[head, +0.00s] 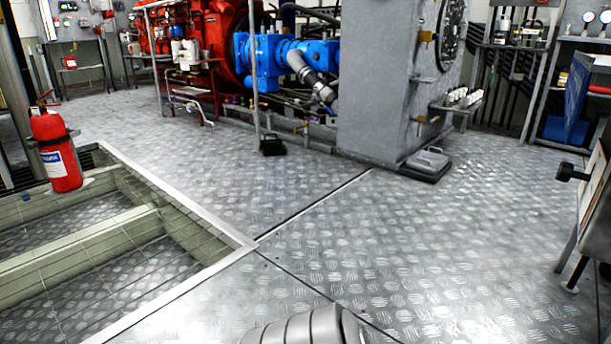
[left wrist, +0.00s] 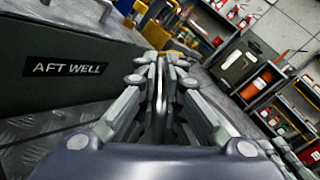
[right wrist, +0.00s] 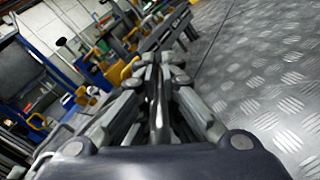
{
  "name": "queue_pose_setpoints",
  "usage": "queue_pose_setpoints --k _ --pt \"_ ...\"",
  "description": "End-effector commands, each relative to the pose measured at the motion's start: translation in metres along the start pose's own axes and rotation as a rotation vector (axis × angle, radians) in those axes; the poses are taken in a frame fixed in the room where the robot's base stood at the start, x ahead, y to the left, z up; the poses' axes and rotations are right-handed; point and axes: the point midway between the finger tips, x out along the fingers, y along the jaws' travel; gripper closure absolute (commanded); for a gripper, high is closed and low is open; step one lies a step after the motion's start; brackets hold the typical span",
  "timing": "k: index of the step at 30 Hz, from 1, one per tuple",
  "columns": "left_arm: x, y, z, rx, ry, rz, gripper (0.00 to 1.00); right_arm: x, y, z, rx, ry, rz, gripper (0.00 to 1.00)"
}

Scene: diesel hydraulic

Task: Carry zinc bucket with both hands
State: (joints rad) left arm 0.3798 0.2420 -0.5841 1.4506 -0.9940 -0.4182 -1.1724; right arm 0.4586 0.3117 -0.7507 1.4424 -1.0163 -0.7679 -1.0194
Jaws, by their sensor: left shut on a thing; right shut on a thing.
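In the left wrist view my left gripper (left wrist: 160,75) has its fingers closed together on a thin grey edge, which looks like part of the zinc bucket. In the right wrist view my right gripper (right wrist: 160,75) is likewise closed on a thin grey piece (right wrist: 158,108). The fingers hide most of what they hold, so the whole bucket does not show there. At the bottom edge of the head view is a cut-off grey, banded rounded shape (head: 300,329); I cannot tell whether it is the bucket or part of me. Neither gripper shows in the head view.
An open floor pit with a pale rim (head: 215,228) lies at left, with a red extinguisher (head: 58,160) by it. A grey machine housing (head: 385,90) stands ahead. A stand (head: 590,215) is at right. The middle floor is clear. A dark AFT WELL panel (left wrist: 70,85) is near my left gripper.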

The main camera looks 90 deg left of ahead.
Motion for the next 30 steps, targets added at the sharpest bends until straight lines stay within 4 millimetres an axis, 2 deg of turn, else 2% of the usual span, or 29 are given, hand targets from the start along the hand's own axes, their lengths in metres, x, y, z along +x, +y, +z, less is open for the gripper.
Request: queue_pose_setpoints --k 6,16,30 --pt "0.000 -0.005 0.003 0.004 0.001 -0.007 1.00 0.000 0.006 0.005 0.002 -0.002 0.007 1.00" --pt "0.000 -0.004 0.001 0.004 0.001 -0.007 1.00 0.000 0.005 0.003 0.002 -0.002 0.007 1.00" --pt "0.000 0.006 -0.013 0.004 0.001 -0.007 1.00 0.000 -0.005 -0.011 0.002 -0.002 0.007 1.00"
